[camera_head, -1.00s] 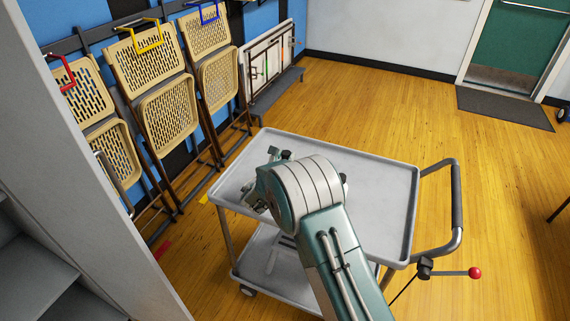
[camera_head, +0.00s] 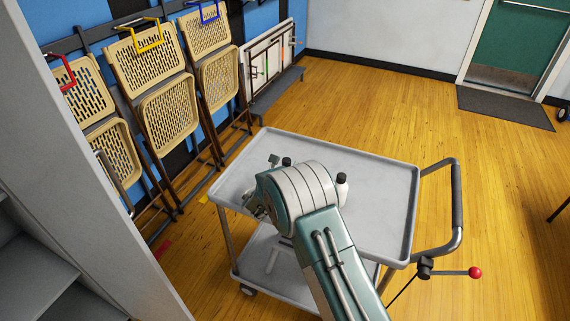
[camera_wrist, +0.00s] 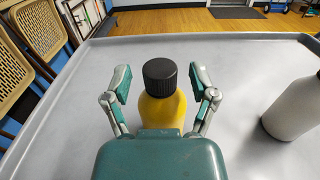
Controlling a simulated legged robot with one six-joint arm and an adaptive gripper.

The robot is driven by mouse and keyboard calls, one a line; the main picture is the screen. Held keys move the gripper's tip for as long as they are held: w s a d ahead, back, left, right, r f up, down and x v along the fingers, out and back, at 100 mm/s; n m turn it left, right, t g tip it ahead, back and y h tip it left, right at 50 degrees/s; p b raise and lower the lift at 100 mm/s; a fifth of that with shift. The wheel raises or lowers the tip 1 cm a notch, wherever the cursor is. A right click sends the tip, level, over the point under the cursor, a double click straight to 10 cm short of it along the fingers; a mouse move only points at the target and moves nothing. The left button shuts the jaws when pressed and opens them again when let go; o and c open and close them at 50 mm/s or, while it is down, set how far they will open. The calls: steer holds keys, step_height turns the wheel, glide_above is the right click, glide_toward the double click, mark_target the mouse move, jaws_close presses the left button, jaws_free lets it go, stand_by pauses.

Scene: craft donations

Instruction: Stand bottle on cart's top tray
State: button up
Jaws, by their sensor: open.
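A yellow bottle with a black cap (camera_wrist: 160,105) is between the two fingers of my gripper (camera_wrist: 160,80) in the wrist view. The fingers are open, with gaps on both sides of the cap. The bottle looks upright over the cart's top tray (camera_wrist: 245,60); its base is hidden behind my gripper's palm. In the head view only its black cap (camera_head: 286,161) shows above my wrist. The grey top tray (camera_head: 385,180) lies under my arm, which hides part of it.
A white bottle (camera_wrist: 295,108) stands on the tray to the right; it also shows beside my wrist in the head view (camera_head: 341,190). The tray has a raised rim and free room at the back and right. Folding chairs (camera_head: 155,90) hang on the left wall.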

steer(key=v, duration=1.2)
steer(key=s+d+r+m+g+h, duration=0.1)
steer(key=s+d+r+m+g, duration=0.35)
steer(key=d, duration=0.35)
steer(key=s+d+r+m+g+h, duration=0.2)
steer(key=s+d+r+m+g, duration=0.1)
steer(key=d+r+m, duration=0.4)
steer(key=s+d+r+m+g+h, duration=0.1)
steer(key=s+d+r+m+g, duration=0.35)
steer(key=d, duration=0.45)
steer(key=s+r+m+y, duration=0.2)
steer(key=s+m+y, duration=0.3)
steer(key=s+m, duration=0.3)
steer(key=s+r+m+y, duration=0.3)
steer(key=s+m+y, duration=0.2)
steer(key=s, duration=0.8)
steer(key=m, duration=0.3)
steer(key=shift+d+t, duration=0.2)
steer(key=shift+t, duration=0.1)
steer(key=shift+r, duration=0.1)
